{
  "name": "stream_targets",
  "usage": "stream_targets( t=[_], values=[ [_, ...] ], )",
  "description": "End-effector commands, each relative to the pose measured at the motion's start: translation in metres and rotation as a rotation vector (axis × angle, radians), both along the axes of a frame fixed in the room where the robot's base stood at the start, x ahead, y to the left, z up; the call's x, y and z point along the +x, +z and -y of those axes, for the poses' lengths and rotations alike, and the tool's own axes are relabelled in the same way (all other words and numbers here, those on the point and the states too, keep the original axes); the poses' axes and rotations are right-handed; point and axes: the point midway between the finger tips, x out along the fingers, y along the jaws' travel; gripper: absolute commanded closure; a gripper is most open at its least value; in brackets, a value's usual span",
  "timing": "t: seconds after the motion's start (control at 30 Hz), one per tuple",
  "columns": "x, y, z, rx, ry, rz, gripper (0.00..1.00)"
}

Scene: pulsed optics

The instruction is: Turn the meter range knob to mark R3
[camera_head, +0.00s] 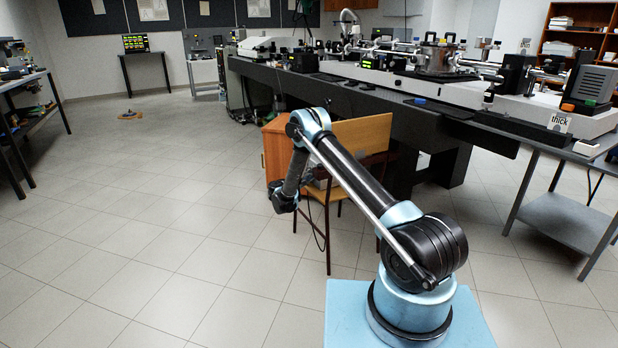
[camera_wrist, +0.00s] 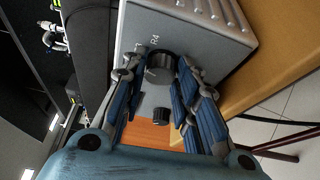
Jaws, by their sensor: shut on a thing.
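The meter (camera_wrist: 190,22) is a light grey box in the upper part of the wrist view. Its range knob (camera_wrist: 160,67) is a large round black knob on the front face. Small marks (camera_wrist: 154,40) are printed around it, too small and partly covered to read surely, so I cannot tell which one the knob points to. A smaller black knob (camera_wrist: 160,117) sits below it in the picture. My gripper (camera_wrist: 161,72) has its blue-padded fingers on both sides of the large knob and is shut on it. In the head view the fingers cannot be made out.
The meter is by an orange-brown wooden surface (camera_wrist: 268,72). In the head view a wooden chair (camera_head: 362,138) stands close to my arm, beside a wooden cabinet (camera_head: 275,150). A long black optical bench (camera_head: 330,92) runs behind them.

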Motion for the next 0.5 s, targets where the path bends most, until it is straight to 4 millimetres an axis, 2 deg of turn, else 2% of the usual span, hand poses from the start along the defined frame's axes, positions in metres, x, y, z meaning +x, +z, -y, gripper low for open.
stream_targets(
  t=[0.5],
  values=[
    [-0.0007, -0.0035, 0.0005, 0.068, -0.002, 0.092, 0.96]
  ],
)
